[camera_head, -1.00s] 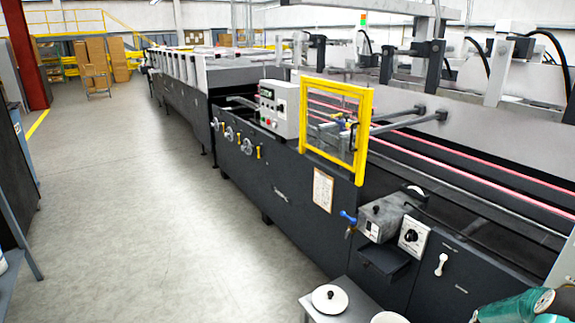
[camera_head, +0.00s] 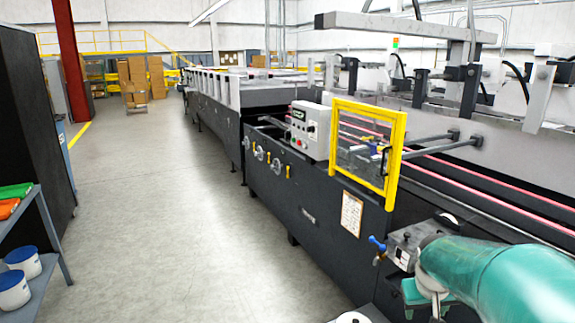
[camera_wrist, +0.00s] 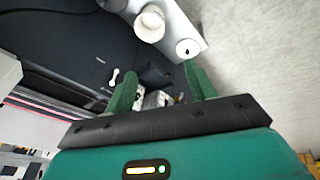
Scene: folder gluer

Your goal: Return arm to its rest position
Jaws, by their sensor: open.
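My gripper (camera_wrist: 160,85) shows in the wrist view with its two green fingers apart and nothing between them. In the head view my teal arm reaches in from the lower right, in front of the machine's small grey control box (camera_head: 405,243); the fingers are not clearly seen there. In the wrist view a white cup (camera_wrist: 150,25) and a white lid (camera_wrist: 188,47) on a grey stand lie beyond the fingers, apart from them.
The long dark folder gluer (camera_head: 300,200) fills the right side, with a yellow-framed guard (camera_head: 397,160). A blue-grey shelf (camera_head: 50,265) with white tubs (camera_head: 22,260) stands at the left. The concrete floor (camera_head: 160,190) between them is clear.

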